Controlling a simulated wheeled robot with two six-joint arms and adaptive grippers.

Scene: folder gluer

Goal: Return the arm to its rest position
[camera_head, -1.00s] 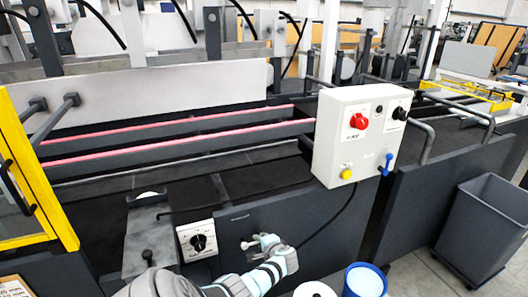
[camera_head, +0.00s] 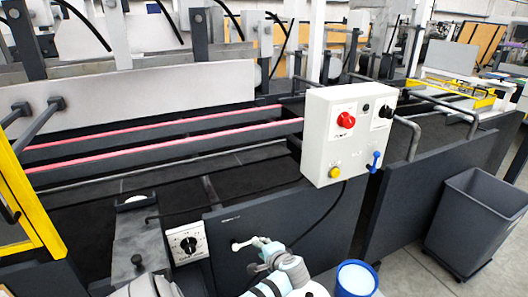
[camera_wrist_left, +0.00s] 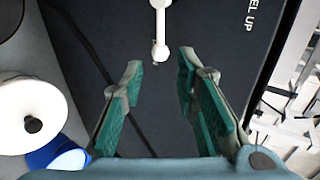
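My left arm (camera_head: 280,276), pale grey with teal bands, comes in at the bottom of the head view in front of the dark machine panel (camera_head: 335,225). In the left wrist view my left gripper (camera_wrist_left: 159,76) is open, its two teal-padded fingers apart with nothing between them. Beyond the fingertips is a white rod with a round end (camera_wrist_left: 160,50), in front of the dark panel and apart from the fingers. In the head view the fingers cannot be made out clearly. My right gripper is not in view.
A white control box (camera_head: 347,145) juts out above the panel. A dial plate (camera_head: 188,243) is at the left. A blue-rimmed container (camera_head: 357,278) and a white round object (camera_wrist_left: 30,112) are close to the arm. A grey bin (camera_head: 478,225) stands on the floor at right.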

